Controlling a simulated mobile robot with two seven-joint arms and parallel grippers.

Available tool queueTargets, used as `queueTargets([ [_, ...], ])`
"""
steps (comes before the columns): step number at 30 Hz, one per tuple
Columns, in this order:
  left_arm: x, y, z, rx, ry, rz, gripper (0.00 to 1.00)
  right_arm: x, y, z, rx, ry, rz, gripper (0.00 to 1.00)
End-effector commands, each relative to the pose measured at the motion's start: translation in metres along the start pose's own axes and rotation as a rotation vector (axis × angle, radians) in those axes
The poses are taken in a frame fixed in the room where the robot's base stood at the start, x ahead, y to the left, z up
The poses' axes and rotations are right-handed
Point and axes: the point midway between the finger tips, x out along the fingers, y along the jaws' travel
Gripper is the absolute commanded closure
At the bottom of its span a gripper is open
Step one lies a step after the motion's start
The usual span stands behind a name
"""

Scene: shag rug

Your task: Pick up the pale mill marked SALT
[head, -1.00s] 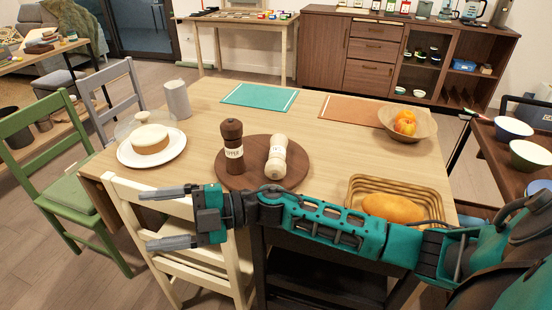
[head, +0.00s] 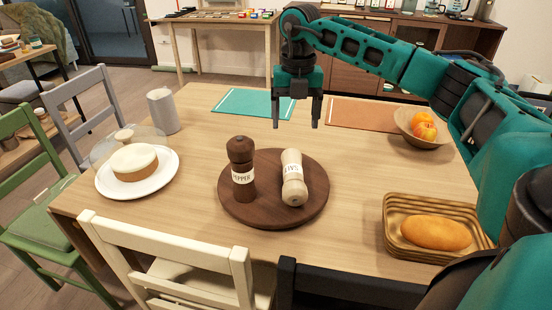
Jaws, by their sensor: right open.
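My left gripper is not in view.
A cake on a plate (head: 105,186) under a clear cover is at left, near a grey cylinder (head: 162,111). A bread basket (head: 394,211) and fruit bowl (head: 408,133) are at right. Chairs (head: 170,255) line the front edge.

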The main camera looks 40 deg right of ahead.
Motion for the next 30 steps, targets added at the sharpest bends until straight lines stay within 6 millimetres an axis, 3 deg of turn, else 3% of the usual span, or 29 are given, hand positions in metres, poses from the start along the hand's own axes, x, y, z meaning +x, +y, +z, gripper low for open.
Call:
queueTargets([
  [5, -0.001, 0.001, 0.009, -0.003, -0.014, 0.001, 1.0, 0.012, -0.004, 0.001, 0.008, -0.003, -0.011, 0.21],
  [12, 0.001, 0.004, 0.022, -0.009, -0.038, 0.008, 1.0, 0.057, -0.003, 0.001, 0.006, -0.002, -0.01, 0.21],
  [20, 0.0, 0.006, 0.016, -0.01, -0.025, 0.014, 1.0, 0.079, -0.003, 0.001, 0.005, -0.003, -0.007, 0.21],
  [30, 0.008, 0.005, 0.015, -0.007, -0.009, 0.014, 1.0, 0.124, -0.003, -0.003, 0.005, -0.003, -0.007, 0.21],
])
